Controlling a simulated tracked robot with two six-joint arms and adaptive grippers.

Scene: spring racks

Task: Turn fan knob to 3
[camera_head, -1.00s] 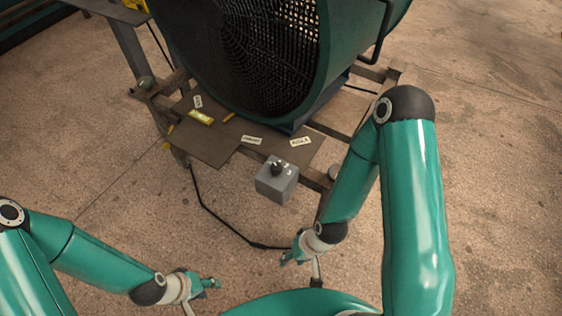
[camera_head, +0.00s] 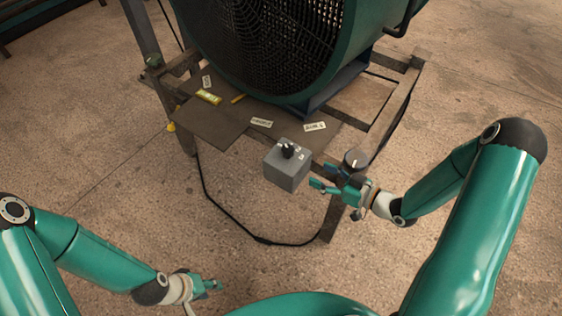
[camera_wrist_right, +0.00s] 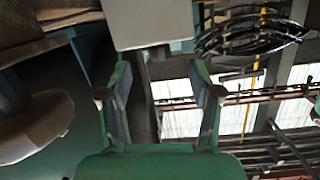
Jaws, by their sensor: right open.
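The fan knob (camera_head: 287,149) is a small black dial on top of a grey box (camera_head: 286,172) in front of the fan (camera_head: 262,42). Pale marks lie beside the knob, too small to read. My right gripper (camera_head: 321,179) is open and empty, just right of the box and lower than the knob. In the right wrist view, the fingers of my right gripper (camera_wrist_right: 160,66) are spread, with the grey box (camera_wrist_right: 150,22) ahead of their tips; the knob is not visible there. My left gripper (camera_head: 212,285) hangs low at the left, away from the box; its opening is unclear.
A worn metal frame (camera_head: 415,64) carries the fan. A flat brown plate (camera_head: 216,124) below it bears small labels and a yellow item (camera_head: 208,96). A dark cable (camera_head: 222,215) loops over the floor.

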